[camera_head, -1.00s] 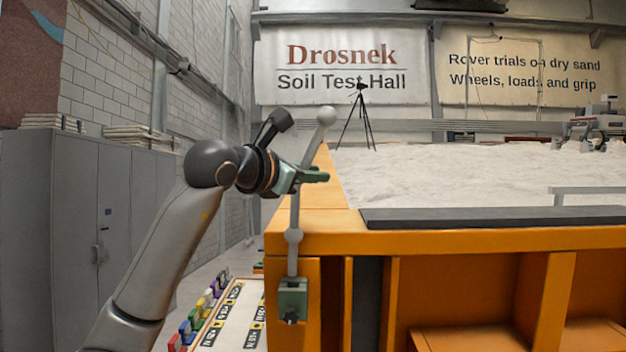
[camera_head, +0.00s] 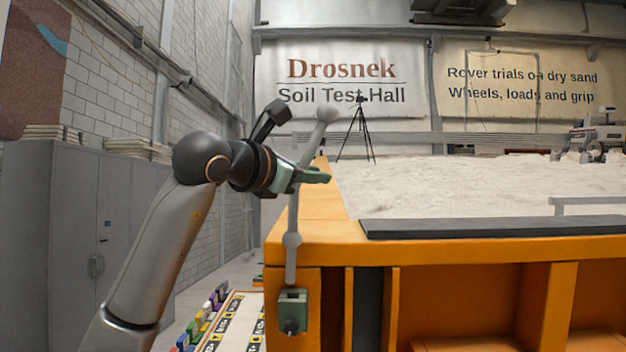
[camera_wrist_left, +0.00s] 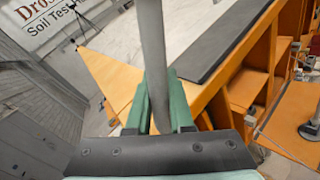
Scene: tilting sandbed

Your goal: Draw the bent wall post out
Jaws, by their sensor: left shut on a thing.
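The bent post (camera_head: 292,215) is a thin grey rod with a ball at its top and another lower down. Its upper part leans right and its lower part is nearly upright. Its lower end runs into a green bracket (camera_head: 293,312) on the orange wall's corner. My left gripper (camera_head: 312,177), with green fingers, is shut on the upper part of the post, below the top ball. In the left wrist view the post (camera_wrist_left: 153,45) passes between the two fingers (camera_wrist_left: 158,105). The post's end inside the bracket is hidden. My right gripper is out of view.
The orange sandbed frame (camera_head: 470,243) stands right of the post, with a dark strip (camera_head: 480,227) along its edge and pale sand (camera_head: 440,185) behind. Grey cabinets (camera_head: 75,240) stand left. A marked board (camera_head: 232,322) with coloured blocks lies low beside the bracket.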

